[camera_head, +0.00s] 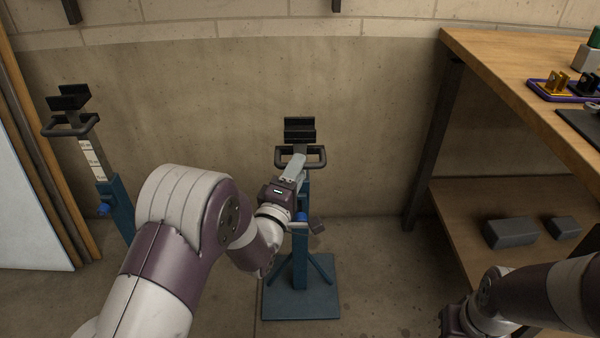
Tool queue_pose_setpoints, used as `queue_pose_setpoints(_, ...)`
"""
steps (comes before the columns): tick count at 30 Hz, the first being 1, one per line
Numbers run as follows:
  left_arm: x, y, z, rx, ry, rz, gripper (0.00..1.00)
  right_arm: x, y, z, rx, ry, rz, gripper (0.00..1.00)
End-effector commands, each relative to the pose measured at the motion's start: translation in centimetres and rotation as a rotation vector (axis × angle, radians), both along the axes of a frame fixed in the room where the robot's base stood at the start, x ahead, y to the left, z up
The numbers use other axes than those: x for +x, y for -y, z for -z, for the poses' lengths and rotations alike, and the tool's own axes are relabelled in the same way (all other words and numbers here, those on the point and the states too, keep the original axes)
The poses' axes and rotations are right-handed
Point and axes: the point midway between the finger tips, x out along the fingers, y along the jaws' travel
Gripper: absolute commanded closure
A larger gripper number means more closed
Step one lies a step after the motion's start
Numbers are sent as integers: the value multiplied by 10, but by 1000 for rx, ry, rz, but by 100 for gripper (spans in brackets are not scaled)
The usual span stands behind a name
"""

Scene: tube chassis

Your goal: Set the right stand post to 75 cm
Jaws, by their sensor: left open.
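The right stand has a dark V-shaped cradle (299,129) on top and a dark loop handle (316,157) below it. Its blue base plate (301,303) rests on the floor. My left gripper (304,200) is open in front of its post, below the handle and close to a blue knob (301,216). My gripper and wrist hide most of the post's middle, and I cannot read a scale there. Whether the fingers touch the stand is unclear. My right gripper (452,321) is low at the right, cut by the bottom edge, its fingers not readable.
A similar left stand (115,195) with a marked white scale (92,160) stands at the left, near leaning boards. A wooden workbench (500,75) fills the right, with grey blocks (510,232) on its lower shelf. A concrete wall is behind.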

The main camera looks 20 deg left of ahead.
Motion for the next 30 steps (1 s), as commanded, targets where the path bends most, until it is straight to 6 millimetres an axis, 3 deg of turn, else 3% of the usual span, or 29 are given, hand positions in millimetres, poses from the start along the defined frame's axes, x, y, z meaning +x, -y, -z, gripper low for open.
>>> queue_pose_setpoints(6,21,2,-3,0,-1,0,58,0,0,9,0,0,0,100)
queue_pose_setpoints(13,22,2,-4,1,-1,-1,58,0,0,8,0,0,0,100)
queue_pose_setpoints(14,22,2,-4,1,-1,-1,64,0,0,8,0,0,0,100)
queue_pose_setpoints(17,21,2,-4,1,-2,0,97,0,0,8,0,0,0,100)
queue_pose_setpoints(18,21,2,-4,1,-1,0,100,0,0,8,0,0,0,100)
queue_pose_setpoints(25,21,2,-11,1,-1,0,100,0,0,2,0,0,0,100)
queue_pose_setpoints(30,21,2,-45,1,3,-1,100,0,0,-25,0,0,0,100)
